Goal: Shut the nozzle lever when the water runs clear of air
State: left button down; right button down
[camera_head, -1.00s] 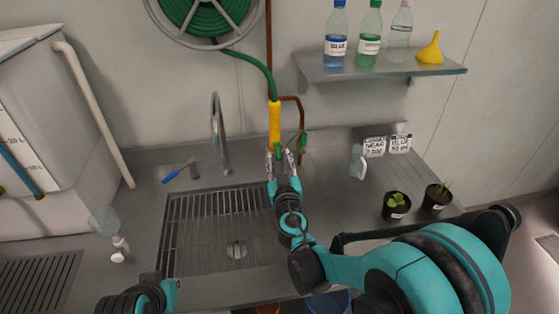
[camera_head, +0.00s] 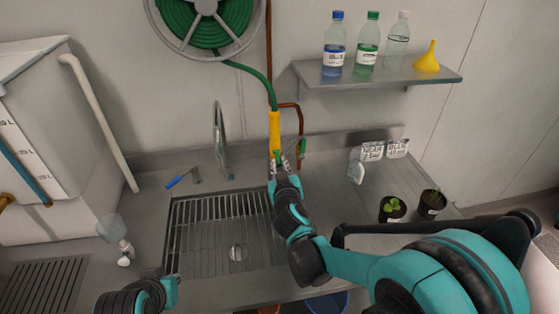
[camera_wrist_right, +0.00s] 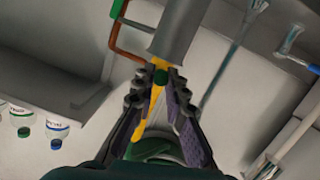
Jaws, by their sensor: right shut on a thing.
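The yellow nozzle (camera_head: 275,132) hangs upright on the green hose (camera_head: 251,72) above the back edge of the sink. My right gripper (camera_head: 279,164) is at its lower end. In the right wrist view the fingers (camera_wrist_right: 161,88) are closed around a yellow part of the nozzle (camera_wrist_right: 153,104), with a small green piece between the tips. A grey cylinder (camera_wrist_right: 178,32) lies just past the fingertips. I cannot make out the lever's position, and no running water shows. My left arm shows at the bottom left; its fingers are not seen.
The sink grate (camera_head: 220,235) lies below the nozzle, with a tap (camera_head: 219,140) to the left. A brown pipe (camera_head: 300,118) runs close on the right. Bottles and a yellow funnel (camera_head: 428,58) stand on the shelf (camera_head: 375,80). Potted plants (camera_head: 392,209) stand at right.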

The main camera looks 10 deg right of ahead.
aim_at(279, 157)
notch_tip(279, 157, up, 3)
jog(key=g+p, duration=0.4)
jog(key=p, duration=0.3)
jog(key=shift+f, duration=0.15)
jog(key=shift+w+r+g+p, duration=0.1)
jog(key=shift+r+g+p, duration=0.05)
jog(key=shift+g+p, duration=0.55)
jog(key=shift+w+r+g+p, duration=0.1)
jog(key=shift+g+p, duration=0.55)
jog(key=shift+g, duration=0.05)
jog(key=c, duration=1.6)
grip_release()
jog(key=shift+o, duration=0.3)
jog(key=shift+w, duration=0.1)
jog(key=d+v, duration=0.1)
jog(key=v, duration=1.1)
jog(key=shift+a, duration=0.4)
